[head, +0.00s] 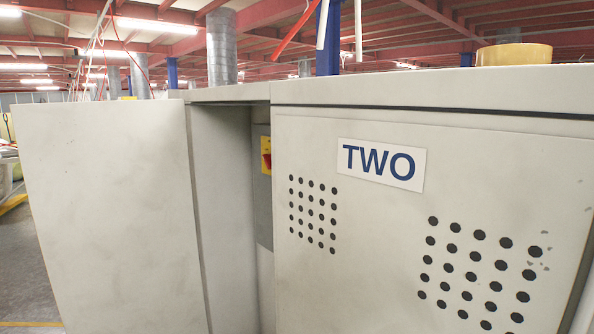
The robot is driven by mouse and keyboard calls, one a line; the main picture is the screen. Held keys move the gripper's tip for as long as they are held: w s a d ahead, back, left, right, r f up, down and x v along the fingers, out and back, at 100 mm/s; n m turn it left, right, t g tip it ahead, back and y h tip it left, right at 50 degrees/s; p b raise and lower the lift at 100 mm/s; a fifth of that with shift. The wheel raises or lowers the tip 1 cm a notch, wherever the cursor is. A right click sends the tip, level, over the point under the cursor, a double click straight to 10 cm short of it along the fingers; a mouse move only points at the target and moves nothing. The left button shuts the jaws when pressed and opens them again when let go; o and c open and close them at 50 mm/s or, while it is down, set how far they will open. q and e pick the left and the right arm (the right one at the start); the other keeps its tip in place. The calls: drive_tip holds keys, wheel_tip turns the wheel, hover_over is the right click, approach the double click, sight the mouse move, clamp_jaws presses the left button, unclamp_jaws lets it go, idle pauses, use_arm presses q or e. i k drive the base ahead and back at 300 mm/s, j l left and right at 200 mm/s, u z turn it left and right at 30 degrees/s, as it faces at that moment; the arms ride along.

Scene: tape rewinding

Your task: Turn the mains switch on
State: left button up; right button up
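The mains switch (266,162) is a red handle on a yellow plate. It is mounted on a grey box (262,205) inside the recess of a pale metal cabinet, partly cut off by the cabinet's front edge. Its exact handle position is too small to tell. The cabinet's left door (115,215) stands swung open. Neither of my grippers shows in the head view.
The cabinet front to the right (390,250) is closed, with a "TWO" label (381,165) and vent holes. A yellow roll (514,54) lies on the cabinet top. The opening beside the switch is narrow. Floor (25,270) shows at far left.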

sight(267, 158)
drive_tip(key=i+j, duration=0.15)
drive_tip(key=j, duration=0.2)
drive_tip(key=i+j, duration=0.1)
drive_tip(key=j, duration=0.25)
drive_tip(key=i+j+z, duration=0.2)
drive_tip(key=i, duration=0.15)
drive_tip(key=i+j+z, duration=0.25)
drive_tip(key=i+j, duration=0.05)
drive_tip(key=i, duration=0.1)
